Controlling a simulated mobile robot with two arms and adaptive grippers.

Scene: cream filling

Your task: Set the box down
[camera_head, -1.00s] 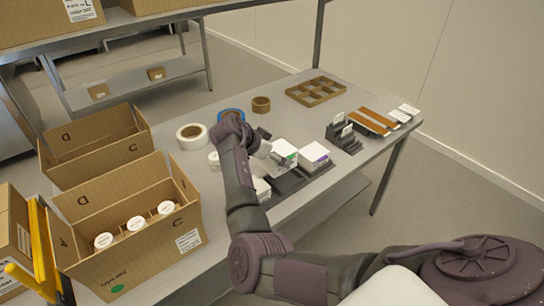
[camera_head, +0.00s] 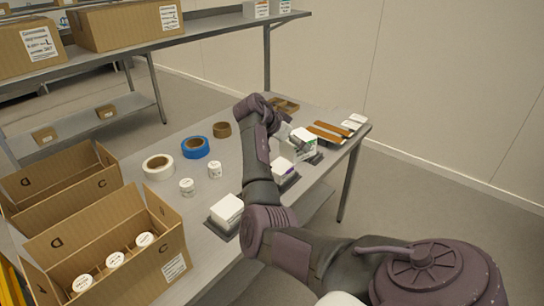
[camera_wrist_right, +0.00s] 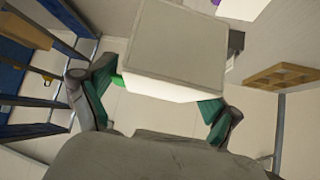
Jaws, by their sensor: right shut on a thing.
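My right gripper (camera_head: 290,141) is shut on a white box (camera_head: 304,142) with a green mark, at the right part of the table. In the right wrist view the box (camera_wrist_right: 172,55) sits between the two green-padded fingers of the gripper (camera_wrist_right: 162,98). The held box is close to a dark holder (camera_head: 316,157); I cannot tell whether they touch. Another white box (camera_head: 284,168) stands nearer on a dark base, and a third (camera_head: 227,209) stands further left. My left gripper is not in view.
Brown slats (camera_head: 328,132) and white pieces lie at the far right end. A brown divided tray (camera_head: 285,105) is partly behind my arm.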

